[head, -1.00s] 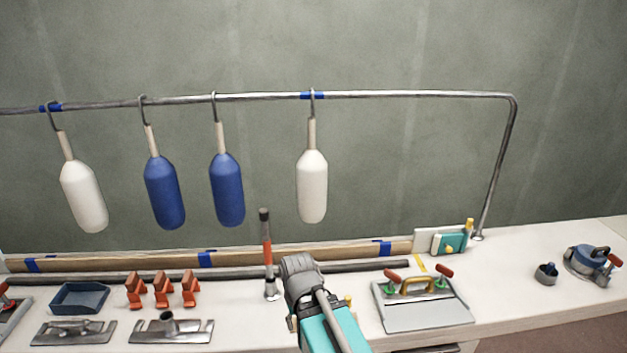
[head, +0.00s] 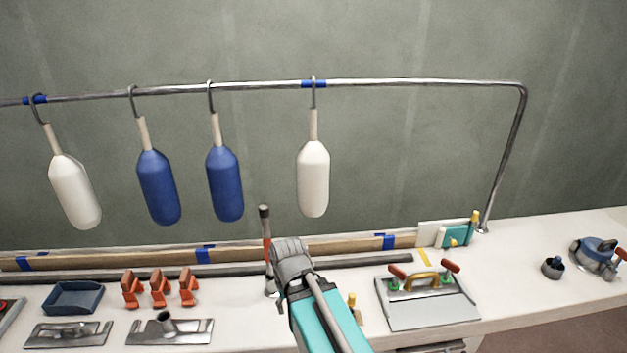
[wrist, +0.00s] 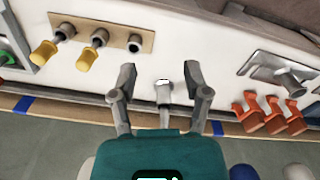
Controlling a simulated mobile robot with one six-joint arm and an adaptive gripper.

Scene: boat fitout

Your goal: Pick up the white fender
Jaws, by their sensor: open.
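Two white fenders hang from hooks on the metal rail in the head view. One white fender (head: 313,178) hangs under a blue tape mark right of the middle, and the other (head: 75,192) hangs at the far left. Two blue fenders (head: 158,188) hang between them. My gripper (wrist: 158,75) is open and empty in the wrist view, pointing down over the bench. In the head view my arm is low in front of the rail, below the right white fender and apart from it; its fingers are hidden. Fender ends show at the wrist view's bottom edge, one white (wrist: 298,172).
The rail (head: 420,83) bends down to the bench at the right. An upright orange-handled tool (head: 266,235) stands close to my arm. Orange blocks (head: 159,288), a blue tray (head: 73,298) and a grey board with handles (head: 428,303) lie on the bench. Free wall lies behind the fenders.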

